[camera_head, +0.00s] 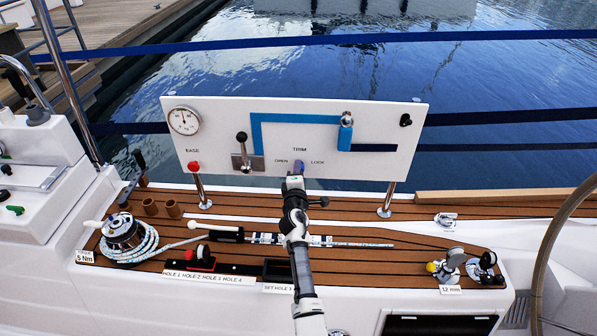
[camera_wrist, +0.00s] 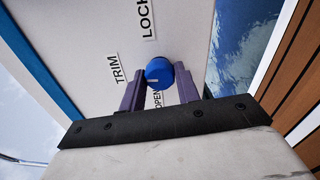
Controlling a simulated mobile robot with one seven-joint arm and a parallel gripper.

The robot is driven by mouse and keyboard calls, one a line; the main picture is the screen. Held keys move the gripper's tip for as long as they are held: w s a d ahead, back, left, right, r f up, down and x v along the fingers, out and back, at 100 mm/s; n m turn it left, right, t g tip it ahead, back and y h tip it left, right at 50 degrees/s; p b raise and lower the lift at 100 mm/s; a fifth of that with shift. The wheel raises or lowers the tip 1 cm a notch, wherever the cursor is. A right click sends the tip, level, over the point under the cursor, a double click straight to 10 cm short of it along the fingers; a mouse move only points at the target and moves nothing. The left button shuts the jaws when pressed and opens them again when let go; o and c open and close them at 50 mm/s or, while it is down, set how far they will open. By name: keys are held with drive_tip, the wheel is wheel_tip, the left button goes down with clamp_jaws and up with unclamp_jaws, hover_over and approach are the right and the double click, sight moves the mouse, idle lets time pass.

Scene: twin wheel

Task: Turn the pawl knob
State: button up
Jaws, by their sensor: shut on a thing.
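The pawl knob is a round blue knob (camera_wrist: 159,72) low on the white panel (camera_head: 230,115). In the wrist view it sits between the two purple fingers of my gripper (camera_wrist: 160,84), which are shut on it. In the head view my gripper (camera_head: 298,168) reaches up to the panel's lower edge, between the OPEN and LOCK labels, and mostly hides the knob. The OPEN label (camera_wrist: 158,100) is partly hidden by the gripper in the wrist view; the LOCK label (camera_wrist: 147,18) is at the top. Which way the knob points cannot be told.
The panel also carries a gauge (camera_head: 184,120), a black-knobbed lever (camera_head: 242,150), a red knob (camera_head: 193,167) and a blue slider (camera_head: 345,132) on a blue track. A winch (camera_head: 122,235) stands at left on the teak deck. A steering wheel rim (camera_head: 550,250) is at right.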

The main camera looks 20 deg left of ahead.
drive_tip(key=shift+n, duration=0.4)
drive_tip(key=o, duration=1)
drive_tip(key=p+v, duration=0.2)
drive_tip(key=v, duration=1.2)
